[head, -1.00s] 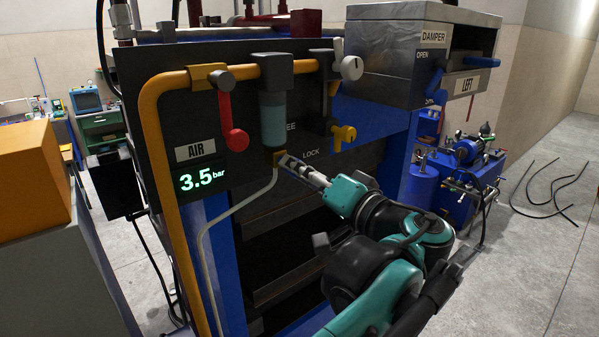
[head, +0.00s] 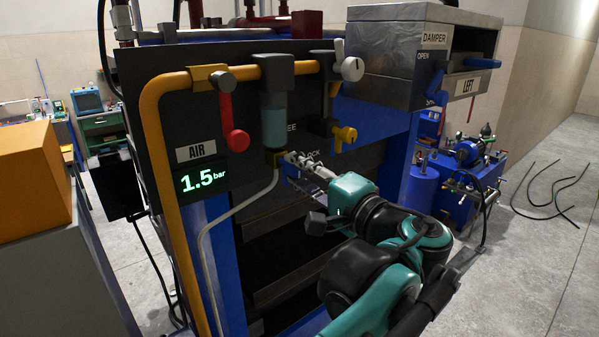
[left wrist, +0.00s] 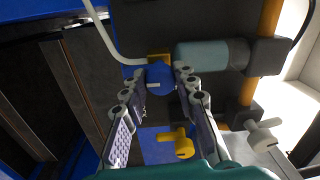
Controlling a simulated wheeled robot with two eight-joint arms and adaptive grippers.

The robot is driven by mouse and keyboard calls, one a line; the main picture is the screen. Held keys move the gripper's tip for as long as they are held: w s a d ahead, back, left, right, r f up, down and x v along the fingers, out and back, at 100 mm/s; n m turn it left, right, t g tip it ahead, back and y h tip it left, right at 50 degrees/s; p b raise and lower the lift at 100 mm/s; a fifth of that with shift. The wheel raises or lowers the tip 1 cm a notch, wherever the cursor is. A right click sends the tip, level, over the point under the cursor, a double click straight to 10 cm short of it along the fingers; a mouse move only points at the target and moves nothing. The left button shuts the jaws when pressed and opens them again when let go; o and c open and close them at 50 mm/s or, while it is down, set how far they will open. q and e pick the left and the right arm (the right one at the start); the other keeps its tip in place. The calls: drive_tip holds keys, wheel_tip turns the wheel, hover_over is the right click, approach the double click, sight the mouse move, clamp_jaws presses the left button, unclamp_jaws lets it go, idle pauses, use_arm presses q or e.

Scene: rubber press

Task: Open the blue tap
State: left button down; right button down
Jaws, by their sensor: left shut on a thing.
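The blue tap (left wrist: 160,74) is a round blue knob with a small white mark, seen in the left wrist view. It sits on a brass fitting (left wrist: 158,56) where a thin pale hose joins, beside the grey-blue cylinder (head: 273,125). My left gripper (head: 284,158) is shut on the tap, with one finger on each side of it. In the head view the fingers hide most of the tap. The AIR display (head: 203,181) reads 1.5 bar. My right gripper is not in view.
A red lever (head: 232,138) hangs left of the cylinder. A yellow tap (head: 345,136) and a grey-white knob (head: 351,68) are to its right. A yellow pipe (head: 152,130) runs along the panel's left. The grey damper box (head: 380,60) juts out at upper right.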

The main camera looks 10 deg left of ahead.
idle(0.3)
use_arm(q)
drive_tip(key=c, duration=1.2)
unclamp_jaws()
drive_tip(key=shift+o, duration=0.2)
drive_tip(key=shift+d, duration=0.1)
drive_tip(key=v, duration=1.2)
drive_tip(key=shift+f, duration=0.15)
